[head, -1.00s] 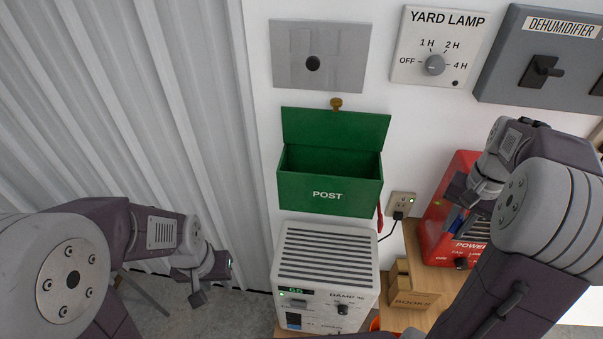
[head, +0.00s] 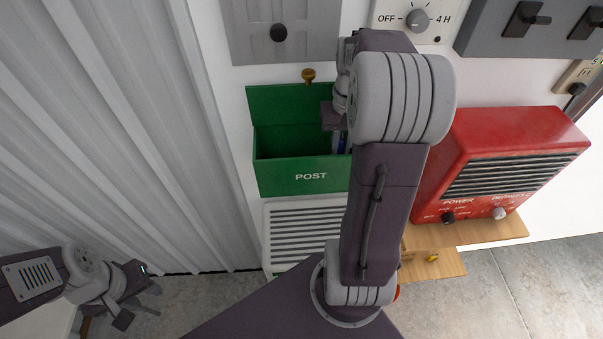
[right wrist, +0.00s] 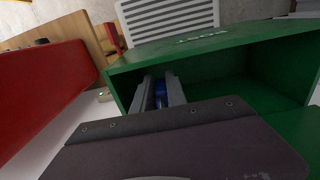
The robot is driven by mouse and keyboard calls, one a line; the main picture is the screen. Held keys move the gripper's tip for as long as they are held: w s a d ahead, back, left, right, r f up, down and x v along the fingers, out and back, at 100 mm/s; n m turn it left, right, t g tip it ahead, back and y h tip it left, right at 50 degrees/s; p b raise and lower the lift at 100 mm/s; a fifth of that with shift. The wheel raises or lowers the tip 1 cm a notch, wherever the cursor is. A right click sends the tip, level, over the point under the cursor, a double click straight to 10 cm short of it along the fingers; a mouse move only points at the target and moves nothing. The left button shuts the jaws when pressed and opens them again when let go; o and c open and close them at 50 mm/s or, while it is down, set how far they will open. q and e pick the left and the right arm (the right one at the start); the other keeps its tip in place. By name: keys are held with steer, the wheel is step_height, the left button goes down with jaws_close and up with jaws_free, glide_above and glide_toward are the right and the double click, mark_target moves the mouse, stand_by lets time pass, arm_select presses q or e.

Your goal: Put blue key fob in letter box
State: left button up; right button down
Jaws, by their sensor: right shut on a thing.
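The letter box (head: 302,178) is a green box marked POST on the wall, in the middle of the head view. Its lid (head: 290,104) stands open. My right gripper (right wrist: 160,92) is shut on the blue key fob (right wrist: 162,90). In the right wrist view its fingers and the fob are at the box's open top, over its cavity. The fob is mostly hidden between the fingers. In the head view a bit of blue shows at the box's right end, and my right arm covers that corner. My left gripper (head: 138,296) is low at the left, far from the box; its jaw opening is unclear.
A red heater-like unit (head: 510,155) stands on a wooden shelf (head: 480,232) to the right. A white vented unit (head: 300,230) is below the letter box. A grey plate (head: 283,30) and a brass knob (head: 308,75) are above it. Corrugated metal wall fills the left.

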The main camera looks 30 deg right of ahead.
steer(key=w+a+f, duration=0.2)
steer(key=a, duration=0.1)
steer(key=w+a+f+p, duration=0.1)
steer(key=w+a+f, duration=0.1)
steer(key=a, duration=0.1)
steer(key=w+a+f+p, duration=0.1)
steer(key=w+a+f, duration=0.1)
steer(key=a, duration=0.1)
steer(key=shift+f, duration=0.15)
step_height(320, 180, down, 3)
steer(key=shift+s+f+p, duration=0.1)
steer(key=shift+s+p, duration=0.05)
steer(key=shift+p, duration=0.45)
steer(key=shift+f, duration=0.35)
steer(key=shift+w+d+f, duration=0.1)
steer(key=shift+w, duration=0.1)
steer(key=shift+s+f, duration=0.1)
steer(key=shift+f, duration=0.1)
steer(key=c, duration=1.3)
jaws_free()
steer(key=shift+r, duration=0.1)
steer(key=shift+c, duration=0.2)
